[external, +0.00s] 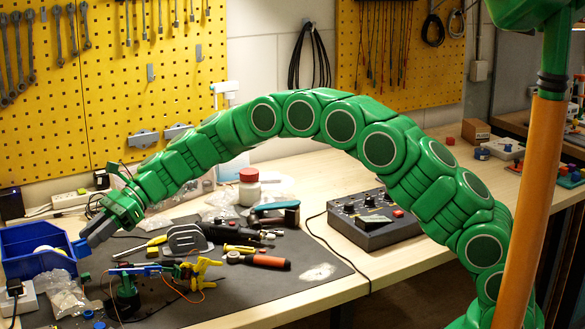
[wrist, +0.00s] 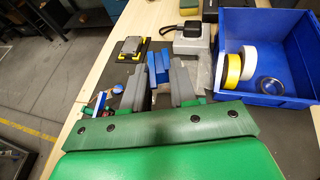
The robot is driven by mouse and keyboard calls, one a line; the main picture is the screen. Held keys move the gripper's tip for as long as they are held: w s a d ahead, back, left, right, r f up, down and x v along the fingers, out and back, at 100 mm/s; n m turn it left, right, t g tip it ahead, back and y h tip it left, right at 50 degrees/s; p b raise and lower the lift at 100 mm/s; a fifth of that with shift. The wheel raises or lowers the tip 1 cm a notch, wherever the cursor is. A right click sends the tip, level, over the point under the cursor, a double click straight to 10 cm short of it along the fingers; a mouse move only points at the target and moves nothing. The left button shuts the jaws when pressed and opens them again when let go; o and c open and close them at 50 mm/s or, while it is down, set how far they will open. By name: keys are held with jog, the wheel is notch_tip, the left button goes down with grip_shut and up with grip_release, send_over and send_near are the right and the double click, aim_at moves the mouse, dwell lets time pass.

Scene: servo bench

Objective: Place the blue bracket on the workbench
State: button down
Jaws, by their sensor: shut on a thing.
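My gripper (external: 92,236) is at the left end of the workbench (external: 455,152), just right of the blue bin in the external view. Its grey fingers are shut on the blue bracket (wrist: 158,66), which sticks out past the fingertips in the wrist view. In the external view only a small part of the bracket (external: 80,248) shows at the fingertips. I cannot tell whether the bracket touches the dark mat (external: 325,290) on the bench or hangs above it.
The blue bin (wrist: 268,95) holds rolls of tape. A small robot arm (external: 190,272), screwdrivers, pliers and plastic bags crowd the mat. A dark control box (external: 375,225) stands right of them. Yellow pegboards (external: 110,95) with tools hang behind. Some bare mat lies toward the front right.

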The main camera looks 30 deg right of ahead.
jog(key=w+d+m+t, duration=0.2)
jog(key=w+d, duration=0.5)
jog(key=d, duration=0.5)
jog(key=w+d+r+m+t, duration=0.1)
jog(key=w+d+m+t, duration=0.15)
jog(key=w+d, duration=0.65)
jog(key=w+d+m+t, duration=0.2)
jog(key=w+d+t, duration=0.15)
jog(key=d, duration=1.15)
jog(key=s+d+r+m+t+h, duration=0.1)
jog(key=s+d+m+t+h, duration=0.15)
jog(key=d, duration=1.75)
jog(key=s+d+r+m+t+h, duration=0.1)
jog(key=d+m+t, duration=0.25)
jog(key=d, duration=1.65)
send_over(328, 175)
jog(key=s, duration=0.2)
jog(key=shift+g, duration=0.4)
notch_tip(328, 175, down, 8)
jog(key=shift+w+f, duration=0.1)
jog(key=shift+w, duration=0.05)
jog(key=shift+w+f, duration=0.35)
jog(key=shift+w, duration=0.15)
jog(key=shift+w+f, duration=0.4)
jog(key=shift+f, duration=1.65)
